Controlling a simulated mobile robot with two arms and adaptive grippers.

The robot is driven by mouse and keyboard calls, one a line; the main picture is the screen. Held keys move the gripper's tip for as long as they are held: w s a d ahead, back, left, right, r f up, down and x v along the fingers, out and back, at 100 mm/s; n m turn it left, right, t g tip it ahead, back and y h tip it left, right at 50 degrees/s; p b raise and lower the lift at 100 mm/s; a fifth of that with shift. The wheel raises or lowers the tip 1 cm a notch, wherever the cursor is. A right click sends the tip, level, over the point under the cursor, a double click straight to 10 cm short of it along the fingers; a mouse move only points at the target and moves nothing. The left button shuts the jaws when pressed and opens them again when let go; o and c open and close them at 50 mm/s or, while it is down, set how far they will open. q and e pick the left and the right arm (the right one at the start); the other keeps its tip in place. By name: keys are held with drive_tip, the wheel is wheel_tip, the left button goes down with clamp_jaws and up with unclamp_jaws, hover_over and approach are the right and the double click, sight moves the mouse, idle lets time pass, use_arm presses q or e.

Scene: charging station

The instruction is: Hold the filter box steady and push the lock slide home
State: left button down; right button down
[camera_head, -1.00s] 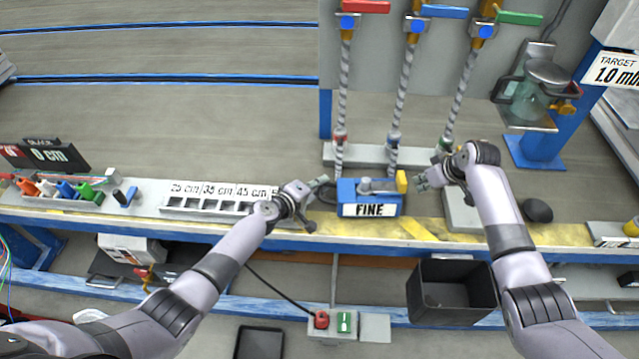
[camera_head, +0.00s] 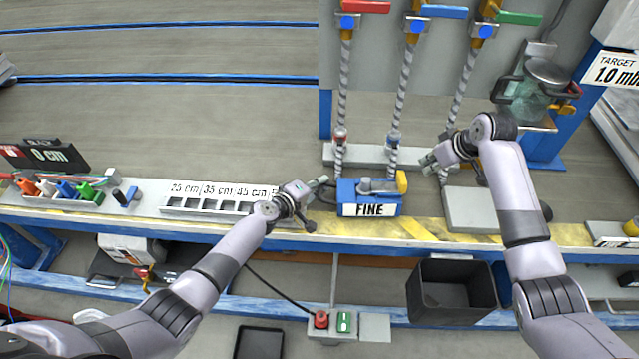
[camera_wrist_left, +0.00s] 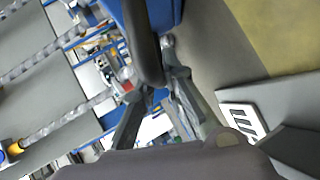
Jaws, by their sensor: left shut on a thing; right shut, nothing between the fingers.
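The blue filter box (camera_head: 347,193), labelled FINE, stands on the bench with a grey fitting on top. A yellow block (camera_head: 402,181), which looks like the lock slide, sits at its right end. My left gripper (camera_head: 322,184) is at the box's left side. In the left wrist view the fingers (camera_wrist_left: 155,95) are shut on the box's dark handle (camera_wrist_left: 142,38), with part of the blue box (camera_wrist_left: 163,12) behind it. My right gripper (camera_head: 430,162) is shut and empty, above and to the right of the yellow block, apart from it.
Twisted hoses with red, blue and green valve levers (camera_head: 445,12) hang behind the box. A grey block (camera_head: 478,210) stands to its right, a slotted length rack (camera_head: 215,203) to its left. A black bin (camera_head: 450,290) is below the bench edge.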

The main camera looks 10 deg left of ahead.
use_arm(q)
drive_tip(key=shift+s+f, duration=0.25)
drive_tip(key=shift+f, duration=0.15)
drive_tip(key=c, duration=1.8)
unclamp_jaws()
drive_tip(key=shift+w, duration=0.15)
drive_tip(key=shift+o, duration=1.1)
drive_tip(key=shift+w+r, duration=0.1)
drive_tip(key=shift+r, duration=0.15)
drive_tip(key=shift+s+a+r, duration=0.15)
drive_tip(key=shift+s+a, duration=0.25)
drive_tip(key=v, duration=1.1)
drive_tip(key=shift+d, duration=0.15)
